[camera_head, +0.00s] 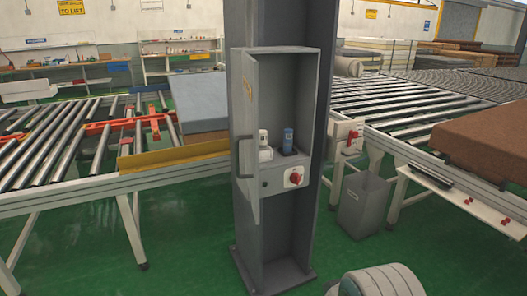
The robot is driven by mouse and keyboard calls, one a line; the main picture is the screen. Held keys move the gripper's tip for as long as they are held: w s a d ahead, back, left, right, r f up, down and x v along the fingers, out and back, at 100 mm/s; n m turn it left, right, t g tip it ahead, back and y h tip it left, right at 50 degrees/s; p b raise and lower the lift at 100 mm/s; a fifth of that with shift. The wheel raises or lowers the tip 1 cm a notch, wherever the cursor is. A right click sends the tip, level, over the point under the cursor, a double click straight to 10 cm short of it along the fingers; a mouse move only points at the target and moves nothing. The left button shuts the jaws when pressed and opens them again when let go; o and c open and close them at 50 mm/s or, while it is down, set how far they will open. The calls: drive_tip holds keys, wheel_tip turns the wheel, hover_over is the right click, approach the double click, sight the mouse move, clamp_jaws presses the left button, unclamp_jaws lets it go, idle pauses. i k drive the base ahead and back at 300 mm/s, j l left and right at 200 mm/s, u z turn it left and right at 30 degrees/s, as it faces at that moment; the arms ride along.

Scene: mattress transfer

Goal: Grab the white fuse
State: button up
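A tall grey cabinet (310,203) stands in the middle of the view with its door (244,120) swung open at the left. Inside, on a ledge, a small white cylinder (263,138) that looks like the white fuse stands upright at the left, close to the door edge. Its lower part meets a white piece (266,154). A blue cylinder (288,141) stands upright to its right in a dark holder. A red rotary knob (295,178) is on the panel below. A rounded white-grey part of my arm shows at the bottom right; my gripper's fingers are not visible.
Roller conveyors (70,150) run behind the cabinet on both sides. A grey bin (362,205) stands on the floor to its right. A box with a red switch (346,141) is fixed beside the conveyor. The green floor (185,250) left of the cabinet is clear.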

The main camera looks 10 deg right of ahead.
sight(262, 134)
drive_tip(key=k, duration=0.2)
drive_tip(key=i+l+u, duration=0.3)
drive_tip(key=i+l, duration=0.45)
drive_tip(key=i, duration=0.35)
drive_tip(key=i+l+u, duration=0.25)
drive_tip(key=i+l, duration=0.7)
